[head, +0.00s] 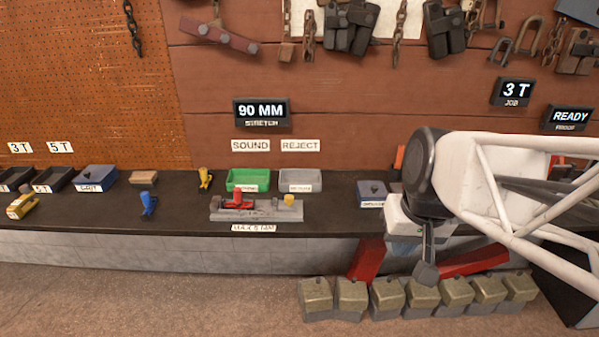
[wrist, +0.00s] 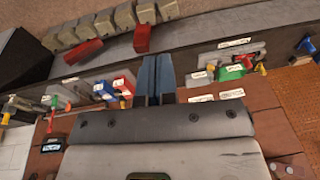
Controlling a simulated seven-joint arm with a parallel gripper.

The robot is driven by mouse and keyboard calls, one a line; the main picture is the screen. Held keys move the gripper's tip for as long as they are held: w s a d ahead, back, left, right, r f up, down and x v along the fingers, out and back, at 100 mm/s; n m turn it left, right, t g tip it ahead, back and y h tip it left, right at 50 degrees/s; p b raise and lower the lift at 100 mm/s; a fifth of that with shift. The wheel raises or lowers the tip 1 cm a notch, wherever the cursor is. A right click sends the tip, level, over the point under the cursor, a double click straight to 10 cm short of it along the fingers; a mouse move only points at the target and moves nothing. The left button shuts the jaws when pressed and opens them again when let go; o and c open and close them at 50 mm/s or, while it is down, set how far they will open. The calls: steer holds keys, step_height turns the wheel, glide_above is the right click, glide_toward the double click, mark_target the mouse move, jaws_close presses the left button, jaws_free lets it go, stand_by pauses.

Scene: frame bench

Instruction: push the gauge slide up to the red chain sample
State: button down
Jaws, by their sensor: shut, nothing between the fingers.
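The gauge (head: 270,214) is a grey block lying on the bench near its front edge. The red chain sample (head: 238,201) sits on its left part. The gauge slide, with a yellow knob (head: 289,200), is at its right end, with a gap between it and the sample. The gauge also shows small in the wrist view (wrist: 225,54), with the red sample (wrist: 247,59) by it. My gripper (head: 426,272) is shut and empty, well to the right of the gauge, in front of the bench edge. Its fingers also show in the wrist view (wrist: 155,65).
A green tray (head: 248,187) and a grey tray (head: 300,189) stand behind the gauge. A blue-grey box (head: 371,200) stands between gauge and my arm. Yellow (head: 205,178) and blue (head: 148,204) pieces stand to the left. Several weights (head: 352,297) line the floor below.

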steer(key=w+a+f+g+y, duration=0.1)
steer(key=w+a+f+y, duration=0.15)
steer(key=w, duration=0.95)
steer(key=w+a+f+y, duration=0.2)
steer(key=w+f, duration=0.2)
steer(key=w, duration=0.7)
steer(key=w+f+m+y, duration=0.1)
steer(key=w+f, duration=0.6)
steer(key=w, duration=0.3)
steer(key=w+a+f+m+t+y, duration=0.1)
steer(key=w+f+y, duration=0.1)
steer(key=w+f, duration=0.6)
steer(key=w, duration=0.2)
steer(key=shift+w+a+m, duration=0.2)
steer(key=shift+w+m, duration=0.15)
steer(key=shift+m, duration=0.05)
steer(key=shift+a+f+y, duration=0.1)
steer(key=shift+a+y, duration=0.05)
steer(key=shift+y, duration=0.1)
